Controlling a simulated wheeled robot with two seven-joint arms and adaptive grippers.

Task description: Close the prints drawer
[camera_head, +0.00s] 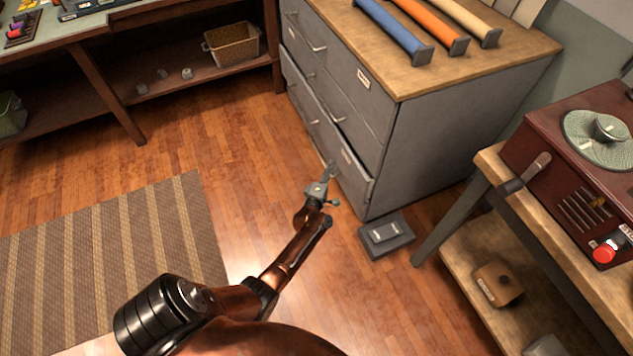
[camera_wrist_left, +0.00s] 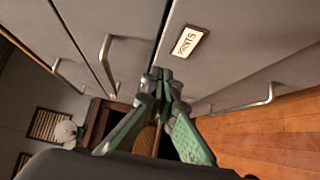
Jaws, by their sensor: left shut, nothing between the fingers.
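The prints drawer (camera_head: 355,172) is in the grey cabinet and stands out a little from the cabinet's face in the head view. Its label (camera_wrist_left: 186,40), reading "PRINTS", is clear in the left wrist view. My left gripper (camera_head: 330,167) is shut and empty, close in front of the drawer's near end. In the left wrist view its fingertips (camera_wrist_left: 162,76) overlap the drawer front just beside the label. I cannot tell whether they touch it. My right gripper is not in view.
The grey cabinet (camera_head: 440,138) has a wooden top with blue, orange and cream rolls. A dark scale-like box (camera_head: 386,236) lies on the floor by its near corner. A wooden stand (camera_head: 480,260) with a red-brown machine is at right.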

